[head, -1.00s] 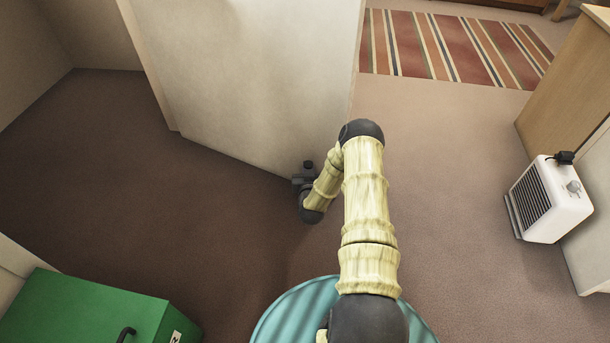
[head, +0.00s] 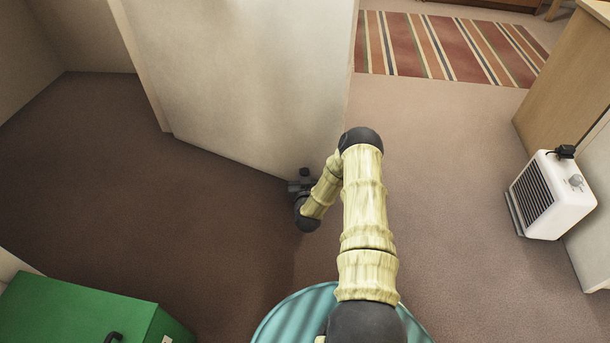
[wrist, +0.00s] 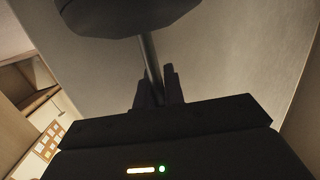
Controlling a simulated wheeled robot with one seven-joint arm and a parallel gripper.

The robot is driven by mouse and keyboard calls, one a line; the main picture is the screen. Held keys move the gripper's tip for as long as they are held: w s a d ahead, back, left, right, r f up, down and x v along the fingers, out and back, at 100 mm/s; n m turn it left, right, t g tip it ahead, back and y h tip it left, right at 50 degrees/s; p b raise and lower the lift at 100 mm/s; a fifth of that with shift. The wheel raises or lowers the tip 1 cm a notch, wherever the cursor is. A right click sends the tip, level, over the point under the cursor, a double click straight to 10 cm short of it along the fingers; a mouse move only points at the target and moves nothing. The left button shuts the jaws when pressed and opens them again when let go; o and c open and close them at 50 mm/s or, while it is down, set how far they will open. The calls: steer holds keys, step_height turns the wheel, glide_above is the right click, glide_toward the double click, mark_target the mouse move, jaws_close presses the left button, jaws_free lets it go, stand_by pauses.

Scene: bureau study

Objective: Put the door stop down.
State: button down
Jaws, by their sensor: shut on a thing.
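The door stop (wrist: 150,58) shows in the wrist view as a thin grey stem with a wide dark end (wrist: 125,14) above it. My gripper (wrist: 158,85) is shut on the stem, one dark finger on each side. In the head view my gripper (head: 299,186) is low, close to the bottom corner of the pale door panel (head: 240,80). A small dark knob there may be part of the door stop, but it blends with the gripper. I cannot tell whether the door stop touches the floor.
A green box (head: 75,310) stands at the lower left. A white heater (head: 555,195) stands at the right beside a wooden cabinet (head: 570,75). A striped rug (head: 450,45) lies at the back.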

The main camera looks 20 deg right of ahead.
step_height(320, 180, down, 2)
steer(key=shift+w+f+b, duration=0.1)
steer(key=shift+b, duration=0.75)
steer(key=shift+w+d+f+b, duration=0.15)
steer(key=shift+b, duration=0.25)
steer(key=c, duration=1.8)
jaws_free()
steer(key=shift+f, duration=0.15)
steer(key=shift+o, duration=0.2)
steer(key=shift+s+a+r+p, duration=0.25)
steer(key=shift+s+p, duration=0.25)
steer(key=p+v, duration=0.6)
steer(key=v, duration=0.5)
